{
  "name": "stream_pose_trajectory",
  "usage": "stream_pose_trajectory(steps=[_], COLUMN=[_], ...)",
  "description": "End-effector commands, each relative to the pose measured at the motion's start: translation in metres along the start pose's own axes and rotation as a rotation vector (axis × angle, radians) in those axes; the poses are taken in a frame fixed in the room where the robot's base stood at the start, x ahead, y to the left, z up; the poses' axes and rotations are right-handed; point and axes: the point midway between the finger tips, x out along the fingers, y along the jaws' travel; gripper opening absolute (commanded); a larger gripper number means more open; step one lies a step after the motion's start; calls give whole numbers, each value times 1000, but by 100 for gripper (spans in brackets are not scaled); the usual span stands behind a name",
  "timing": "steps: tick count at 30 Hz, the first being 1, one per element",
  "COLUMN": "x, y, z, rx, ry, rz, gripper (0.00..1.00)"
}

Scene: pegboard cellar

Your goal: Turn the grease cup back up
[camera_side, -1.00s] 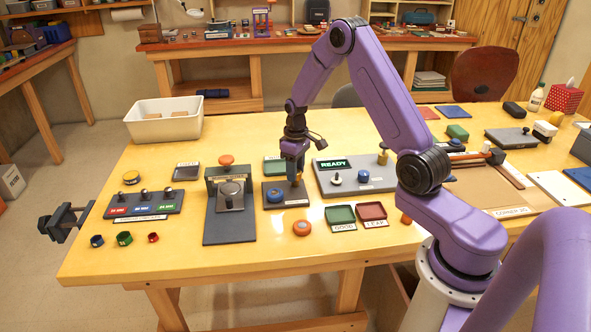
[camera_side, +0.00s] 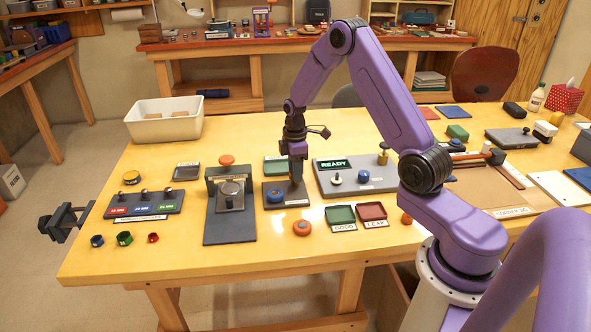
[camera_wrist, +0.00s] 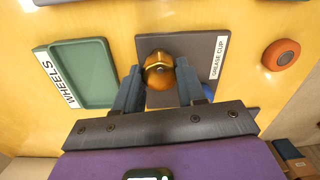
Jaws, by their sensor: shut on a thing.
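The brass grease cup (camera_wrist: 160,72) stands on a dark plate labelled "GREASE CUP" (camera_wrist: 204,52) in the wrist view. My gripper (camera_wrist: 159,82) points down, with one finger on each side of the cup, shut on it. In the side view my gripper (camera_side: 297,178) is over the right part of the dark plate (camera_side: 272,203), largely hiding the cup. A blue ring-shaped part (camera_side: 275,195) sits on the plate to the left; in the wrist view it is mostly hidden behind the right finger. I cannot tell which way up the cup is.
A green tray labelled "WHEELS" (camera_wrist: 98,72) lies close left in the wrist view. An orange round part (camera_side: 301,228) lies in front of the plate. A dark stand (camera_side: 211,218) is left, a grey "READY" unit (camera_side: 348,188) right.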

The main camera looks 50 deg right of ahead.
Motion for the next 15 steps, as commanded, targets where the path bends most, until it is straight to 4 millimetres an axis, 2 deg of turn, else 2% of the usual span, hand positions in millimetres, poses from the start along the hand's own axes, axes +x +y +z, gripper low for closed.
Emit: stream_pose_trajectory(steps=[15], x=[-1], y=[1], z=[-1], rx=[-45], ry=[0], rz=[2], gripper=[9])
